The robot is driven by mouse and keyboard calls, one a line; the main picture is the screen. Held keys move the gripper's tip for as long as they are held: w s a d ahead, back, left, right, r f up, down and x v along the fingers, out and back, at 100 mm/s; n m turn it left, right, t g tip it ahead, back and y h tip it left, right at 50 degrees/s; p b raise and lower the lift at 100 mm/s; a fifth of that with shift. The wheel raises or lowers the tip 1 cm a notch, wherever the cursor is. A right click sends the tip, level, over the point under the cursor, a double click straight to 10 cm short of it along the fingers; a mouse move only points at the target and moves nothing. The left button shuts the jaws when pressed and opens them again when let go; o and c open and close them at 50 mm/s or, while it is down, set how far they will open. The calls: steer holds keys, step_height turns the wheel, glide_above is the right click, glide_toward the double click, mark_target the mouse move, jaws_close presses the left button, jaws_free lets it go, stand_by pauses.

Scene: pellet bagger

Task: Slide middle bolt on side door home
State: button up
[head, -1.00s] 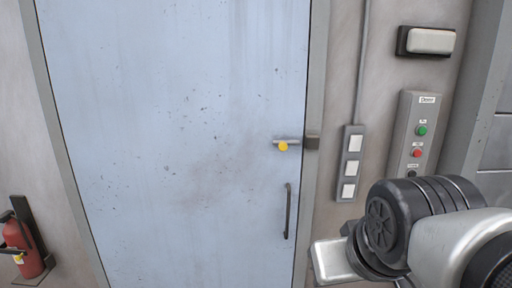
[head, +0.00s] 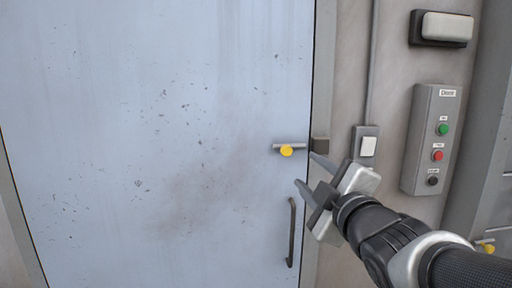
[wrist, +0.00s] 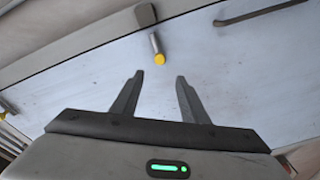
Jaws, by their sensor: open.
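The side door (head: 150,130) is a pale blue panel filling the left and middle of the head view. The bolt (head: 291,147) is a short grey bar with a yellow knob (head: 287,151), near the door's right edge. A brown-grey keeper block (head: 320,145) sits on the frame beside it; I cannot tell whether the bolt's end enters it. My gripper (head: 307,170) is open and empty, just right of and below the knob in the head view. In the wrist view the bolt's knob (wrist: 160,59) lies ahead of the fingers (wrist: 156,88), apart from them.
A dark door handle (head: 292,232) stands below the bolt. On the wall to the right are a switch plate (head: 368,146), a button box (head: 431,138) with green, red and black buttons, and a lamp (head: 446,27). Another yellow knob (head: 486,247) shows at the lower right.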

mark_target(287, 152)
steer(key=w+p, duration=0.1)
steer(key=w, duration=0.3)
steer(key=w+a+p, duration=0.1)
steer(key=w+p, duration=0.1)
steer(key=w, duration=0.3)
steer(key=w+p, duration=0.2)
steer(key=w, duration=0.2)
steer(key=shift+w+a, duration=0.3)
steer(key=shift+w, duration=0.05)
jaws_close()
